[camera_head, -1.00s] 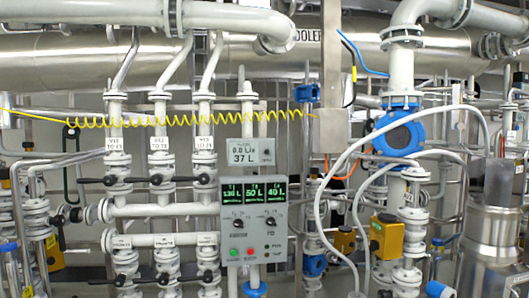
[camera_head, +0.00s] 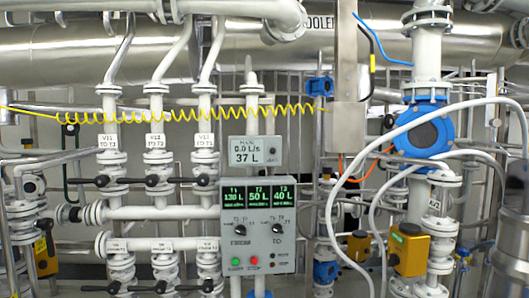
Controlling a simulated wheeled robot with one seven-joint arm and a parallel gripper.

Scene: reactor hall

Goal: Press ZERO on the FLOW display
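A small grey display box (camera_head: 256,151) hangs on a white vertical pipe near the middle of the view. Its label is too small to read surely, but it appears to be the FLOW display. Its screen reads 0.0 L/s and 37 L. A small round dark button (camera_head: 272,151) sits at the right side of its face; any lettering by it is unreadable. My gripper is not in view, and nothing is seen touching the box.
A larger grey control panel (camera_head: 258,246) with three green readouts, two knobs and small buttons sits just below. Valves with black handles (camera_head: 152,181) stand to the left. A coiled yellow cable (camera_head: 190,115) crosses above the display. A blue-bodied fitting (camera_head: 425,130) and white hoses are at right.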

